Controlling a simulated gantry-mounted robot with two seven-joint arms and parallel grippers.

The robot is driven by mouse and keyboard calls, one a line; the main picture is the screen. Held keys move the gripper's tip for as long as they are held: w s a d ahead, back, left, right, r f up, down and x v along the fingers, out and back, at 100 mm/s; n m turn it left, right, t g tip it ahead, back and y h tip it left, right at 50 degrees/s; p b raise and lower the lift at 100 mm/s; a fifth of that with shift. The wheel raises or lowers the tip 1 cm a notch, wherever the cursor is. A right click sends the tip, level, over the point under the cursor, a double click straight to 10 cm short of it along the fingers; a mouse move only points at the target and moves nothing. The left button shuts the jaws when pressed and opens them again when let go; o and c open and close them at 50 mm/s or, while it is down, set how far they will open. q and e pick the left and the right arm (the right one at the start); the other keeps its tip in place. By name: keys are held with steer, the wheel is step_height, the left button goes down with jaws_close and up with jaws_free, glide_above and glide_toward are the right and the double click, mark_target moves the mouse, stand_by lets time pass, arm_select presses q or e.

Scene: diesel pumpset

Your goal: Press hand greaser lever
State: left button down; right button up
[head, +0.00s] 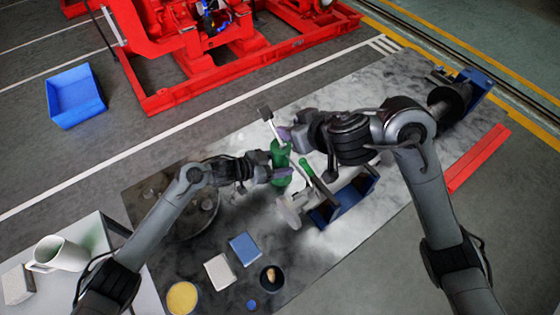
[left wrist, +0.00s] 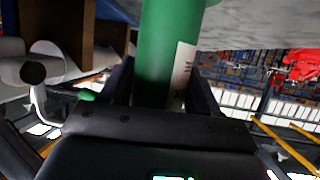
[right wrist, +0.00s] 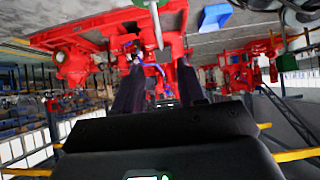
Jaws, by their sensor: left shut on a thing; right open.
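The green hand greaser (head: 280,158) stands over the grey mat in the head view. Its pale lever (head: 270,124) rises from the top and leans left, with a dark end piece. My left gripper (head: 279,177) is shut around the greaser's lower body. The left wrist view shows the green barrel (left wrist: 165,50) with a white label between the fingers. My right gripper (head: 289,135) is open beside the lever. In the right wrist view the lever (right wrist: 156,22) shows beyond the fingertips and is not between the fingers. Whether a finger touches it I cannot tell.
A shaft assembly on blue supports (head: 345,203) lies right of the greaser, with a green handle (head: 318,183) near it. A round dark tray (head: 192,216), a blue block (head: 246,249) and a tan block (head: 220,271) lie on the mat. A red machine frame (head: 240,70) stands behind.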

steer(key=shift+c, duration=1.1)
steer(key=shift+w+d, duration=0.15)
steer(key=shift+c, duration=1.2)
steer(key=w+d+r+m+t+h, duration=0.1)
steer(key=w, duration=0.1)
steer(key=w+d+r+m+t+h, duration=0.1)
steer(key=w+d+r+m, duration=0.1)
steer(key=w+d+r+m+t+h, duration=0.1)
steer(key=w+r, duration=0.1)
steer(key=shift+d+r, duration=0.25)
jaws_close()
steer(key=w+d+r+m+h, duration=0.2)
steer(key=d+r+m+h, duration=0.2)
steer(key=m, duration=0.3)
steer(key=s+a+m+g+y, duration=0.5)
steer(key=a+m, duration=0.2)
steer(key=a, duration=0.3)
steer(key=shift+r+g, duration=0.15)
steer(key=shift+g, duration=0.25)
